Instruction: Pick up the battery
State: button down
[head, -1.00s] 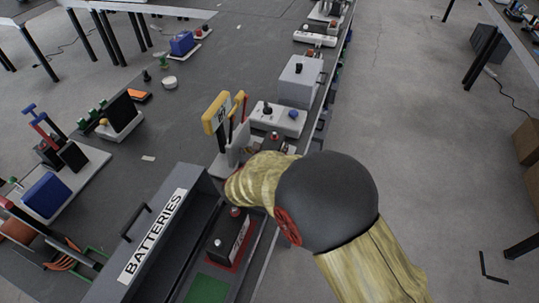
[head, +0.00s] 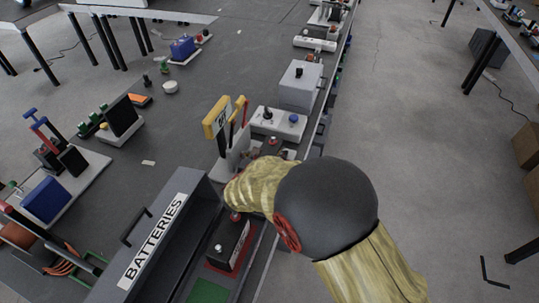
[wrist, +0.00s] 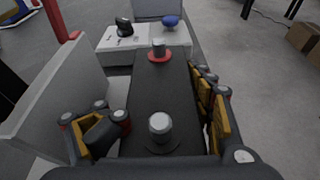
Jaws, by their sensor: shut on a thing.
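A black battery (wrist: 160,92) fills the middle of the wrist view, with two metal terminals on top; the far one has a red ring. My gripper (wrist: 160,115) has its fingers on both sides of this battery and is shut on it. In the head view, the dark top and red-ringed terminal of this battery (head: 272,145) show beyond my arm, which hides most of it and the fingers. A second black battery (head: 229,242) stands on a red pad in the grey bin labelled BATTERIES (head: 168,236).
A white upright panel (wrist: 55,95) stands close on the left of the held battery. Beyond it is a white control box (head: 277,123) with a joystick and a blue button. A yellow-handled stand (head: 216,117) is just left. Open floor lies right of the table.

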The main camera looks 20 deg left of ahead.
jog(key=shift+s+d+f+p, duration=0.1)
jog(key=shift+s+f+p, duration=0.25)
jog(key=shift+f, duration=0.2)
jog(key=w+d+r+p, duration=0.2)
jog(key=d+r+p, duration=0.3)
jog(key=d+r, duration=0.6)
jog(key=shift+w+d+r, duration=0.3)
jog(key=shift+d+r, duration=0.05)
jog(key=shift+d, duration=1.1)
jog(key=shift+r, duration=0.1)
jog(key=c, duration=2.5)
grip_release()
jog(key=o, duration=1.9)
jog(key=shift+o, duration=0.4)
